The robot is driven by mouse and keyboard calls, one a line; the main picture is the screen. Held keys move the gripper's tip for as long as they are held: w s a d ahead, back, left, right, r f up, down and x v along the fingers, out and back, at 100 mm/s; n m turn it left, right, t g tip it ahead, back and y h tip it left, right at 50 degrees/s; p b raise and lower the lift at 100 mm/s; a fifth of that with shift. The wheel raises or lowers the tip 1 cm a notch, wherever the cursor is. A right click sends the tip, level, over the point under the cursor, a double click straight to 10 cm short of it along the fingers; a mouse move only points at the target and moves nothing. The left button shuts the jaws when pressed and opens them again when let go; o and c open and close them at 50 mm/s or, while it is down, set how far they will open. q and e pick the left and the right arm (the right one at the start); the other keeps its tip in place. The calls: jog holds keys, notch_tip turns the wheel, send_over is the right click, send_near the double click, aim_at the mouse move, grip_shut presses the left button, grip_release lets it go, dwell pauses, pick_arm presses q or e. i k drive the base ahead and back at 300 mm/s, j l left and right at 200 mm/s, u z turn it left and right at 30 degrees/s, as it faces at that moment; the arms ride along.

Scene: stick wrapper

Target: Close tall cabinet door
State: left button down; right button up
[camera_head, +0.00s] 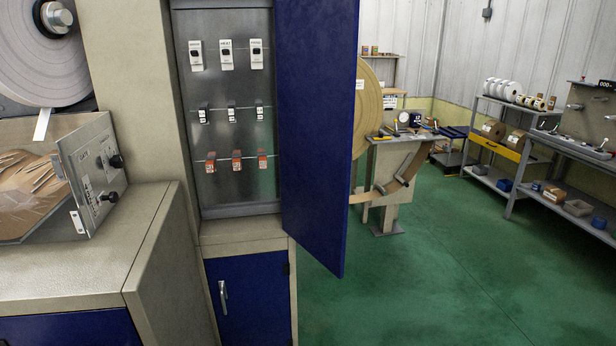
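The tall cabinet door (318,130) is a dark blue panel standing open. It hangs from the right side of the cabinet and swings out towards me, its lower corner reaching over the green floor. The cabinet's inside shows a grey metal panel (223,92) with white switches on top, small breakers in the middle and red-orange ones below. The top of the door and of the cabinet is cut off by the frame. No handle shows on the visible face of the door. Neither of my grippers is in view.
A lower blue door (247,296) with a silver handle is shut beneath. A beige machine (80,250) with a knobbed control box (97,170) stands left. A workstand (395,180) and shelves (510,150) stand behind right. Green floor (430,270) is clear at front right.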

aim_at(317, 41)
jog(key=i+l+u, duration=0.15)
jog(key=u, duration=0.8)
jog(key=i+l+u, duration=0.35)
jog(key=l, duration=0.55)
jog(key=i+l+u, duration=0.1)
jog(key=l+u, duration=0.25)
jog(key=l, duration=0.6)
jog(key=l+u, duration=0.4)
jog(key=l, duration=0.55)
